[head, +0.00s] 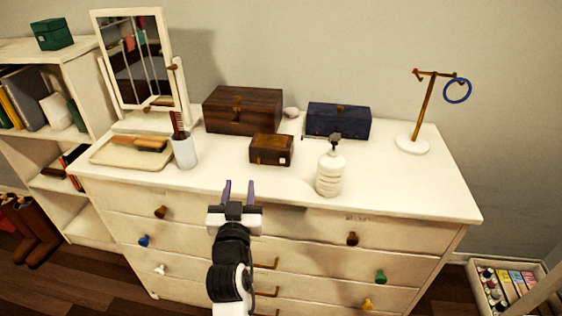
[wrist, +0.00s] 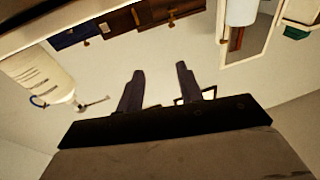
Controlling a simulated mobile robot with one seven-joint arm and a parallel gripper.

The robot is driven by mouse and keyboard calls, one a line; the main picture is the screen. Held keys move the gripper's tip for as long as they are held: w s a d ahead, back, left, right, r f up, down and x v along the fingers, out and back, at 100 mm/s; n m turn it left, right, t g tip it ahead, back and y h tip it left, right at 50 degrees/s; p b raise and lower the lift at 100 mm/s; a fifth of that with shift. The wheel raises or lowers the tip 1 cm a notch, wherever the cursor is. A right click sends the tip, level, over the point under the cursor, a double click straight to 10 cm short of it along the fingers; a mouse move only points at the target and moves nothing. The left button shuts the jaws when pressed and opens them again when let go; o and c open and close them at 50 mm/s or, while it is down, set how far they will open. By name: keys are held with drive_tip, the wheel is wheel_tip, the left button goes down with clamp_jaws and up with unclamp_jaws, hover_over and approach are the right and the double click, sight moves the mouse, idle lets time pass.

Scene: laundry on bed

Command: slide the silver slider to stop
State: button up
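I cannot make out a silver slider for certain. A small, faint greyish strip (head: 357,217) shows on the front of the white dresser (head: 300,190), above the dark knob at the right of the top drawer; it is too small to identify. My gripper (head: 238,188) is open and empty, in front of the dresser's front edge near the middle, left of the strip. In the wrist view, the two dark fingers of my gripper (wrist: 160,68) stand apart with nothing between them.
On the dresser top are a pump bottle (head: 330,173), a small brown box (head: 271,150), a larger brown box (head: 243,110), a blue box (head: 338,121), a cup (head: 184,152), a tray (head: 103,157), a mirror (head: 137,60) and a ring stand (head: 412,144). Several knobs stick out from the drawers.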

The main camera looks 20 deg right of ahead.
sight(282, 162)
drive_tip(key=s+d+f+m+g+h, duration=0.2)
drive_tip(key=s+d+f+g, duration=0.15)
drive_tip(key=d, duration=0.35)
drive_tip(key=shift+t, duration=0.35)
drive_tip(key=p+x, duration=0.1)
drive_tip(key=x, duration=0.3)
drive_tip(key=p+x, duration=0.2)
drive_tip(key=x, duration=0.3)
drive_tip(key=p+x, duration=0.1)
drive_tip(key=x, duration=0.4)
drive_tip(key=shift+w+a+f, duration=0.15)
drive_tip(key=shift+w+a, duration=0.05)
drive_tip(key=shift+w, duration=0.1)
clamp_jaws()
drive_tip(key=shift+a, duration=0.1)
